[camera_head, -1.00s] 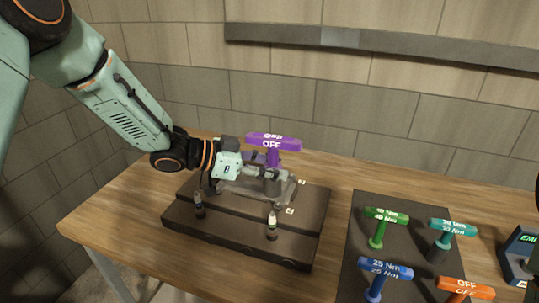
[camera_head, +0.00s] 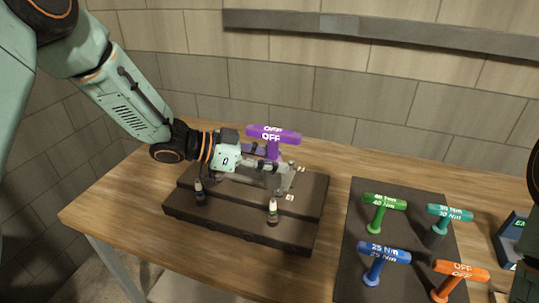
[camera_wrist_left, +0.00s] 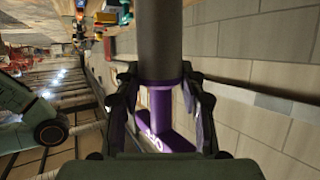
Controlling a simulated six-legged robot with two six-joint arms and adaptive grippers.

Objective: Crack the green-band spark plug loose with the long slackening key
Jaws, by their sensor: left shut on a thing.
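The long slackening key is the purple T-handled key (camera_head: 273,136) marked OFF. My left gripper (camera_head: 280,178) is shut on its shaft, below the upright handle, over the back part of the dark block (camera_head: 240,232). In the left wrist view the purple shaft (camera_wrist_left: 160,103) lies between the fingers, with a thick dark cylinder (camera_wrist_left: 160,45) beyond it. The gripper hides the key's lower end, so I cannot tell whether it sits on a plug. A plug with a green-looking band (camera_head: 273,212) stands at the block's front right. My right gripper is not in view.
A dark-banded plug (camera_head: 199,191) stands at the block's front left. A dark mat (camera_head: 350,250) at right holds green (camera_head: 384,201), teal (camera_head: 449,212), blue (camera_head: 384,252) and orange (camera_head: 461,270) keys. Bare wooden table (camera_head: 130,215) lies left of the block.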

